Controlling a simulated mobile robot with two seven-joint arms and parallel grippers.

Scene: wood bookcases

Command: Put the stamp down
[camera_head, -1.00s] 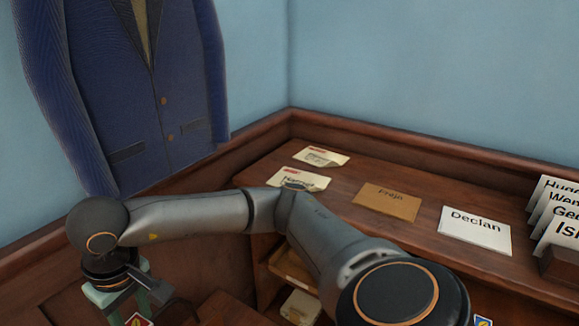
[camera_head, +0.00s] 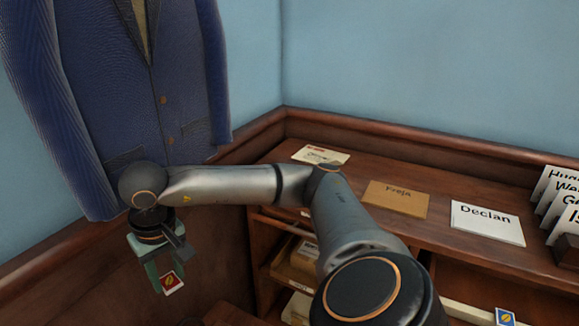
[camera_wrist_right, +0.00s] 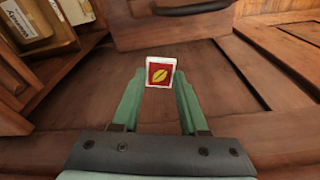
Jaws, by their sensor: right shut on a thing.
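My right gripper (camera_head: 158,278) hangs at the lower left of the head view, below the blue jacket. Its green fingers are shut on a small stamp (camera_head: 171,282), which is red with a white border and a yellow oval mark. In the right wrist view the stamp (camera_wrist_right: 160,72) sits between the tips of the green fingers (camera_wrist_right: 158,90), with its printed face towards the camera. Brown wood lies behind it there. I cannot tell how far the stamp is from that wood. My left gripper is not in view.
A wooden desk top (camera_head: 385,160) carries envelopes, including a brown one marked Freja (camera_head: 396,198) and a white one marked Declan (camera_head: 486,222). Name cards (camera_head: 562,205) stand at the right. Open shelves below hold parcels (camera_head: 305,255). A blue stamp (camera_head: 505,316) shows at the bottom right.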

